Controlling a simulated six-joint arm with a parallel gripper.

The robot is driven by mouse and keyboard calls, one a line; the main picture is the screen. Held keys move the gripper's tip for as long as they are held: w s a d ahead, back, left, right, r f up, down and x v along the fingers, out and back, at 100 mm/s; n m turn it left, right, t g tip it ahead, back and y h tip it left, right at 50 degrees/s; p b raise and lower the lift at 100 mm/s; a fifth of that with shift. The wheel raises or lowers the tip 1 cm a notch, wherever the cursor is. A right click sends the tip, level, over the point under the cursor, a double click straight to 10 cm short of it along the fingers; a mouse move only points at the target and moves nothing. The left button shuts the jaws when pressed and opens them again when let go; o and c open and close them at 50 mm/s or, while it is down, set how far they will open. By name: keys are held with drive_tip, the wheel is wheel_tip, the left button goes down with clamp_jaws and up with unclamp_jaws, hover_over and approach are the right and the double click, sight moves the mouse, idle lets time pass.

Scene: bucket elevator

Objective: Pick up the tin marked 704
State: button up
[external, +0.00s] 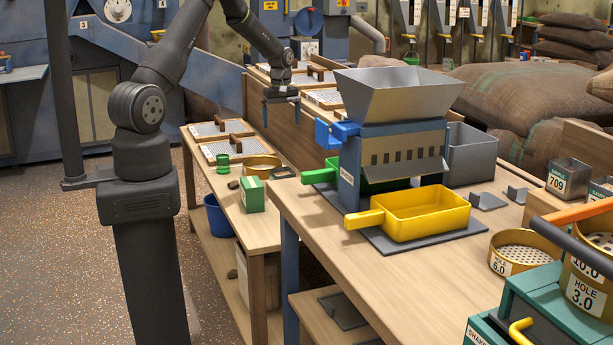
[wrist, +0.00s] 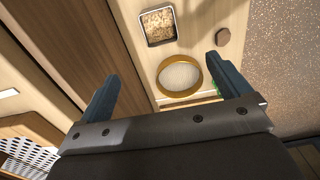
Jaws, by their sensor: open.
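The number 704 is not readable on anything in either view. In the external view a grey tin marked 709 (external: 568,177) stands at the far right. In the wrist view a square metal tin holding pale grain (wrist: 159,26) stands on the wooden surface near the top; its label is hidden. My gripper (external: 281,103) is open and empty, hanging by the wooden board behind the left bench. In the wrist view my gripper (wrist: 160,70) has its two fingers wide apart, with nothing between them, and the tin lies beyond the fingertips.
A round brass sieve (wrist: 180,76) and a dark brown block (wrist: 223,37) lie near the grain tin. A grey hopper (external: 399,92), a yellow tray (external: 421,214) and a green-and-white box (external: 252,194) occupy the benches. The wooden board (external: 295,137) stands close by my gripper.

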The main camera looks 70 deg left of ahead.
drive_tip(key=f, duration=1.7)
drive_tip(key=shift+s+d, duration=0.1)
drive_tip(key=shift+s, duration=0.2)
drive_tip(key=shift+w+f, duration=0.2)
drive_tip(key=shift+f, duration=1.3)
drive_tip(key=shift+w+f, duration=0.15)
drive_tip(key=shift+f, duration=1.35)
drive_tip(key=c, duration=1.2)
